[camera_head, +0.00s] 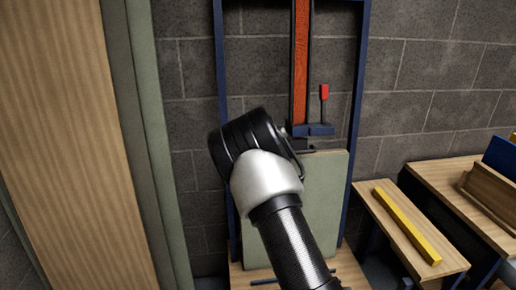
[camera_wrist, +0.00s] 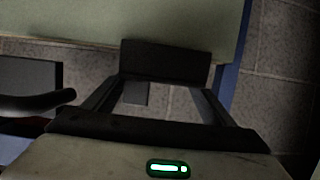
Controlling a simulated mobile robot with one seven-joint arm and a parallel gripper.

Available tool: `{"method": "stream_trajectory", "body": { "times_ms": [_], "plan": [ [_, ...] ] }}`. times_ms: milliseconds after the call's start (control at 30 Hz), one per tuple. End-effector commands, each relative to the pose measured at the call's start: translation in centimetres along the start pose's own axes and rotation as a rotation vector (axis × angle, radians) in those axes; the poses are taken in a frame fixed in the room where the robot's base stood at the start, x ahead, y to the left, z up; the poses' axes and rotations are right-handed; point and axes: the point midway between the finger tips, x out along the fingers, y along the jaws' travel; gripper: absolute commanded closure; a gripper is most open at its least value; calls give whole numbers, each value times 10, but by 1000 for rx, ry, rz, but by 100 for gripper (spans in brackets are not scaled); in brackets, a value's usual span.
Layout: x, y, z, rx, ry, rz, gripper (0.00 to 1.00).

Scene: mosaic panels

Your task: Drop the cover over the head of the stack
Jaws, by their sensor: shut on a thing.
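In the wrist view my gripper (camera_wrist: 165,80) is shut on a dark block-like piece (camera_wrist: 165,58), held between its two slanting fingers. I cannot tell for sure whether this piece is the cover. In the head view my wrist and forearm hide the fingertips and what they hold. A pale grey-green panel (camera_head: 327,185) stands upright in a blue frame (camera_head: 357,100), behind my arm. Its face also shows along the top of the wrist view (camera_wrist: 90,20), just past the dark piece. I cannot make out separate layers of a stack.
An orange-red post (camera_head: 300,60) rises in the frame, with a blue bracket (camera_head: 318,130) and red-topped lever (camera_head: 324,92). A tall wooden board (camera_head: 75,140) and green padded edge (camera_head: 155,140) close off the left. A yellow bar (camera_head: 407,226) lies on a right-hand bench (camera_head: 445,262).

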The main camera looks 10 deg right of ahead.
Motion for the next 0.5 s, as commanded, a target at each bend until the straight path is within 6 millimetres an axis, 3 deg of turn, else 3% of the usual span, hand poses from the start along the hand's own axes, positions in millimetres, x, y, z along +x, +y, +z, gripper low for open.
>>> {"method": "stream_trajectory", "body": {
  "times_ms": [500],
  "plan": [
    [4, 1, 13, 1, 0, 1, 48]
  ]
}}
